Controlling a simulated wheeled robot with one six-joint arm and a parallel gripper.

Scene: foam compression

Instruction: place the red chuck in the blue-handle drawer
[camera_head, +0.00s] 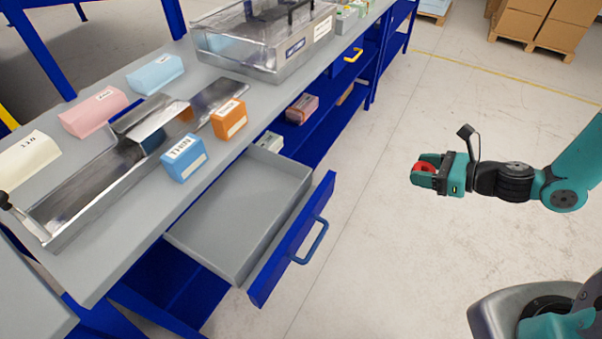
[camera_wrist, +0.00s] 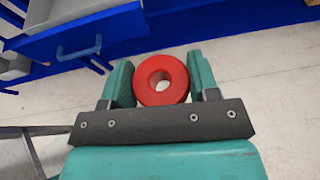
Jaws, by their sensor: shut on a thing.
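The red chuck (camera_wrist: 162,80) is a red ring with a hole through its middle. My gripper (camera_wrist: 161,84) is shut on it, with one teal finger on each side. In the head view the red chuck (camera_head: 425,167) shows at the tip of my gripper (camera_head: 424,175), over the floor to the right of the bench. The blue-handle drawer (camera_head: 240,210) is pulled out from the bench and looks empty. Its blue handle (camera_head: 312,243) is on the front panel. My gripper is apart from the drawer, to its right. In the wrist view the blue handle (camera_wrist: 79,49) is at the upper left.
The bench top (camera_head: 110,245) holds a metal tray (camera_head: 90,205), a blue box (camera_head: 184,158), an orange box (camera_head: 229,119) and a clear-lidded case (camera_head: 265,40). A yellow handle (camera_head: 354,55) is farther along the bench. The floor (camera_head: 370,240) between drawer and arm is clear.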

